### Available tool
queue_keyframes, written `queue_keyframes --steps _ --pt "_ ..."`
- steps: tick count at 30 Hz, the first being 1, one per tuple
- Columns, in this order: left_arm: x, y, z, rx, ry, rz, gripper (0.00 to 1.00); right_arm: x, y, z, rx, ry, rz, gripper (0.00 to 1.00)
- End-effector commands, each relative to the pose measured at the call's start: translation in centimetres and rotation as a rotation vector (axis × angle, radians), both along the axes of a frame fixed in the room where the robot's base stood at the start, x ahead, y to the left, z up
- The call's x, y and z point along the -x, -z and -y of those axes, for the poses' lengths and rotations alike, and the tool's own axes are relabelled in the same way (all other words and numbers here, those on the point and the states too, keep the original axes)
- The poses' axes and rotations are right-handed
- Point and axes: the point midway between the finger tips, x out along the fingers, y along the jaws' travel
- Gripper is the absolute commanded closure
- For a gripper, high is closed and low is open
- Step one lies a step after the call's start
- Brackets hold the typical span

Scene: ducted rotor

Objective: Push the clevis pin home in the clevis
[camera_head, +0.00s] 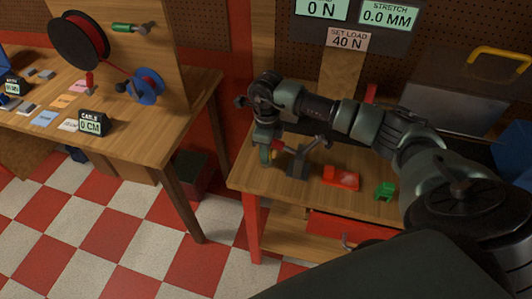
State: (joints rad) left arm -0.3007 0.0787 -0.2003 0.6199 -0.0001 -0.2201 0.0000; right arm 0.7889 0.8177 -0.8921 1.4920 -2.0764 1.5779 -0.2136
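My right gripper (267,150) points down over the left end of the wooden bench (250,178). Small yellow, green and red patches show at its fingertips, too small to tell whether it holds something. A dark grey block (297,164) with a slanted metal bar stands just right of the gripper. A red block-shaped part (341,177) and a green part (385,190) lie farther right on the bench. I cannot tell for sure which part is the clevis or the clevis pin. My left gripper is out of view.
Display panels above the bench read 0 N, 0.0 MM and set load 40 N. A metal box (455,100) with a yellow handle stands at the back right.

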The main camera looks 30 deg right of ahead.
Motion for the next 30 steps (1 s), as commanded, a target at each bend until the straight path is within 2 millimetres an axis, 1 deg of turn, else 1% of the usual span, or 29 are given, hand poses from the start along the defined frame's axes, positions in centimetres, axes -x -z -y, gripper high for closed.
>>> queue_keyframes --steps 22,30 --pt "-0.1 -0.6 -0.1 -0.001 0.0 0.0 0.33 0.0 -1.1 0.0 -0.001 0.0 -0.001 1.0" --pt "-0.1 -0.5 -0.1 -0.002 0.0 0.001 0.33 0.0 -1.2 0.0 -0.001 0.0 -0.001 1.0"
